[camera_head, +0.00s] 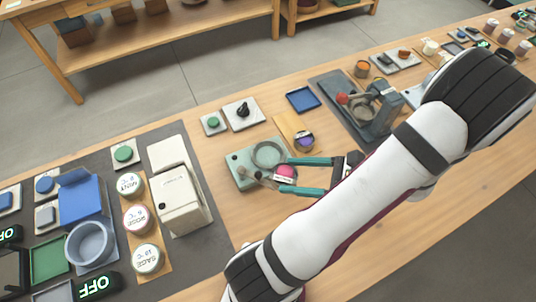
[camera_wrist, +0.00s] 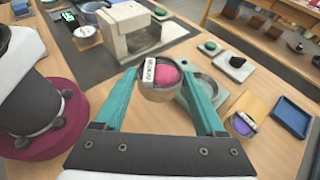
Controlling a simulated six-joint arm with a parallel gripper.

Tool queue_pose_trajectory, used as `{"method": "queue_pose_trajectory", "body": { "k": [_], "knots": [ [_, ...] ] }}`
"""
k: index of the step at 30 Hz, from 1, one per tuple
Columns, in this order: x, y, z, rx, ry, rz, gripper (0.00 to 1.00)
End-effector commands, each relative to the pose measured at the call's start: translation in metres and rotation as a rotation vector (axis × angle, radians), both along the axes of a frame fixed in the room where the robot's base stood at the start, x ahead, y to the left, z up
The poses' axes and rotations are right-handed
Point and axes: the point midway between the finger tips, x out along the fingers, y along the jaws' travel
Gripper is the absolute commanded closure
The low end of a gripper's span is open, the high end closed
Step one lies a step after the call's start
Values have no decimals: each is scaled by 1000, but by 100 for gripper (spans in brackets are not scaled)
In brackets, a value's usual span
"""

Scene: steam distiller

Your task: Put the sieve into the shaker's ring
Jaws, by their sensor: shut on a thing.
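My gripper (camera_head: 288,175), with teal fingers, is shut on the sieve, a small round grey-beige cup with pink contents and a white label (camera_head: 286,171). In the wrist view the sieve (camera_wrist: 159,92) sits upright between the fingertips (camera_wrist: 158,76). The shaker (camera_head: 240,172) is a pale green base with a grey ring (camera_head: 268,154). In the head view the ring is just up and left of the sieve. In the wrist view the shaker (camera_wrist: 208,90) is behind and right of the sieve, partly hidden by a finger. The exact height gap cannot be told.
A cream box-shaped machine (camera_head: 182,200) stands left of the shaker. A wooden stand with a purple-filled cup (camera_head: 304,140) is close behind my gripper. A blue tray (camera_head: 303,99) and a dark press-like device (camera_head: 375,110) lie farther back. Bare table shows in front of the shaker.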

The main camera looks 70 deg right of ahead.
Motion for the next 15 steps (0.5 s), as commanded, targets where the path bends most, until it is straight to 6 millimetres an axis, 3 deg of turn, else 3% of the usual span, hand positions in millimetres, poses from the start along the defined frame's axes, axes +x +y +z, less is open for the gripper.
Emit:
{"method": "queue_pose_trajectory", "body": {
  "k": [3,8,11,15],
  "knots": [
    [-15,-31,11,-2,1,-236,86],
    [-32,-55,19,-1,1,-415,86],
    [-19,-63,11,3,-3,-439,86],
    [26,-74,-16,7,-3,-432,86]
  ]
}}
